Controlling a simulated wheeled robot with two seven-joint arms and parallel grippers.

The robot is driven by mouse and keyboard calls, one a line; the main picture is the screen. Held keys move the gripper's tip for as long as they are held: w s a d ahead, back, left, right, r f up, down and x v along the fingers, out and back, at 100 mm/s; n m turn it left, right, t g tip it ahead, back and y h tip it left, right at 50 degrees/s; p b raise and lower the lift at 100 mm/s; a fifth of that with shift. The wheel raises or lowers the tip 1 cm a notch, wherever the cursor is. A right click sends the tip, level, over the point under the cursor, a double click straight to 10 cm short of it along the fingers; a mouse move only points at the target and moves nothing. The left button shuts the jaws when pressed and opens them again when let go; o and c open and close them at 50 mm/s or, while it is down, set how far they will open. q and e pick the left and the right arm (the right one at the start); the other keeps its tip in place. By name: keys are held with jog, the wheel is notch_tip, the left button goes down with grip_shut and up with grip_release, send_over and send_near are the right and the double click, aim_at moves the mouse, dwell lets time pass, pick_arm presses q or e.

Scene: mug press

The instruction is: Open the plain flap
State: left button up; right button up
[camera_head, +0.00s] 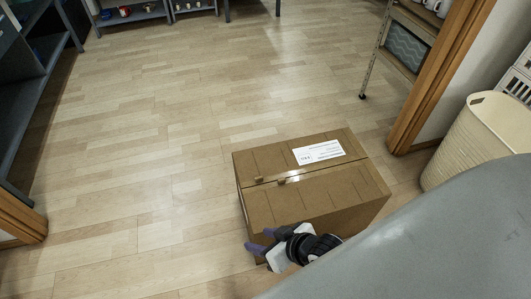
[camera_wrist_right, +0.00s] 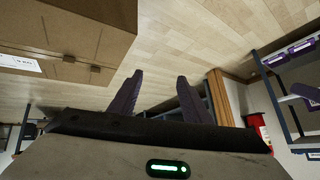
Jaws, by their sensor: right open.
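A brown cardboard box (camera_head: 340,210) stands on the floor with its top flaps lying shut. The plain flap (camera_head: 325,190) is the nearer half of the top. The farther flap (camera_head: 275,160) bears a white label (camera_head: 318,152). Small tabs (camera_head: 282,181) show at the seam between the flaps. My right gripper (camera_head: 258,241) is open and empty at the box's near left corner. In the right wrist view the fingers (camera_wrist_right: 158,92) are spread, with floor behind them and the box (camera_wrist_right: 95,35) at upper left. No contact with the box can be made out. My left gripper is not in view.
Wooden floor (camera_head: 130,150) is clear to the left of and beyond the box. A wooden door post (camera_head: 440,75) and a cream basket (camera_head: 475,140) stand at right. Dark shelves (camera_head: 40,90) line the left. A shelf rack (camera_head: 405,45) stands at upper right.

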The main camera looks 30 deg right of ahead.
jog(key=w+d+f+g+b, duration=0.1)
jog(key=w+d+f+b, duration=0.4)
jog(key=w, duration=0.3)
jog(key=m+g+h+b, duration=0.2)
jog(key=m+h+b, duration=0.25)
jog(key=b, duration=0.35)
send_near(282, 179)
jog(key=b+x, duration=0.4)
jog(key=x, duration=0.3)
jog(key=shift+w+f, duration=0.3)
jog(key=shift+f, duration=0.25)
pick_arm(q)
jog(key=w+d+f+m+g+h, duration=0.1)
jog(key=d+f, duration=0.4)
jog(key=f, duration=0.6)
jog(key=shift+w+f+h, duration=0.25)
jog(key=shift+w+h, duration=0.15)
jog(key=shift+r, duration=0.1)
pick_arm(e)
jog(key=shift+r, duration=0.1)
grip_shut()
